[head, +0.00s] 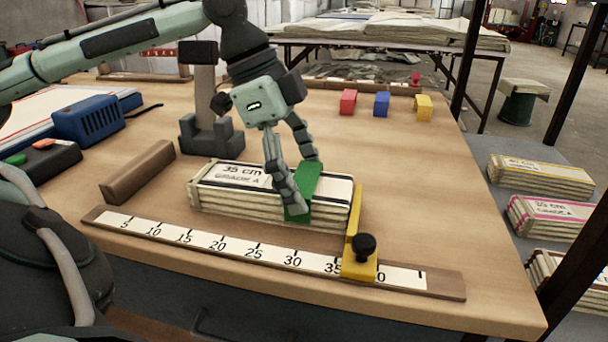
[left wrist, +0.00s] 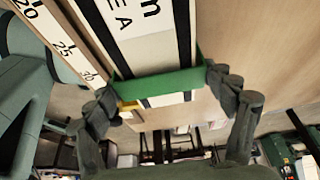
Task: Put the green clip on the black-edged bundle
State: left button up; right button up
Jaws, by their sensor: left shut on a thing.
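The black-edged bundle (head: 230,199) is a flat stack of pale folded cloth labelled 35 cm, lying on the table behind the ruler. Its black stripes also show in the left wrist view (left wrist: 183,28). The green clip (head: 311,186) lies across the bundle's width near its right end, with a side reaching down the front face. In the left wrist view the clip (left wrist: 158,86) spans between the two fingers. My left gripper (head: 298,180) is shut on the clip from above. I cannot tell whether the clip is pressed fully down. My right gripper is not in view.
A ruler (head: 190,238) with a yellow stop (head: 359,262) runs along the front, the stop at the bundle's right end. Red (head: 348,102), blue (head: 382,104) and yellow (head: 423,107) clips stand at the back. A brown block (head: 138,172) lies left. The table's right side is clear.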

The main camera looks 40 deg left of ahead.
pick_arm(q)
jog(key=shift+f, duration=0.1)
dwell(0.3)
jog(key=o, duration=0.6)
jog(key=shift+v, duration=6.05)
